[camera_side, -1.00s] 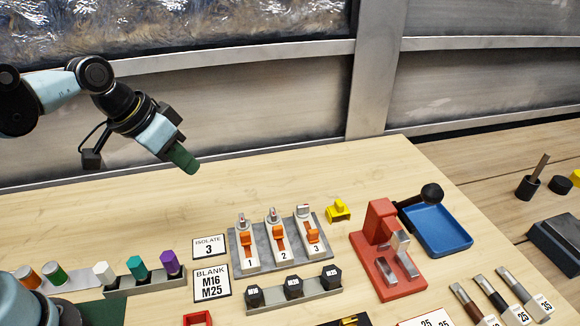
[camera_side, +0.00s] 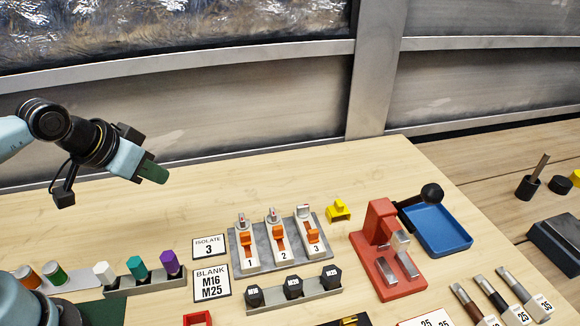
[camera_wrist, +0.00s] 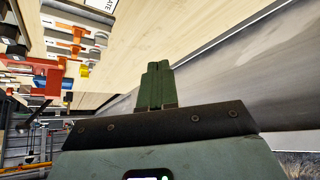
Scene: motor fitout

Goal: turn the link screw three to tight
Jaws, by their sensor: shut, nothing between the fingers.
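My gripper (camera_side: 153,172) is shut and empty, held in the air over the back left of the table. In the wrist view its green fingers (camera_wrist: 154,86) are together with nothing between them. The switch block numbered 1, 2 and 3 sits on a grey plate (camera_side: 266,262) to the right of my gripper and well apart from it. The block also shows in the wrist view (camera_wrist: 75,45), at the upper left.
Cards (camera_side: 209,247) reading "ISOLATE 3" and "BLANK M16 M25" (camera_side: 211,284) lie left of the block. A yellow clip (camera_side: 338,210), red stand (camera_side: 378,222) and blue tray (camera_side: 438,231) are to its right. Black hex pieces (camera_side: 293,287) stand in front. The back left table is clear.

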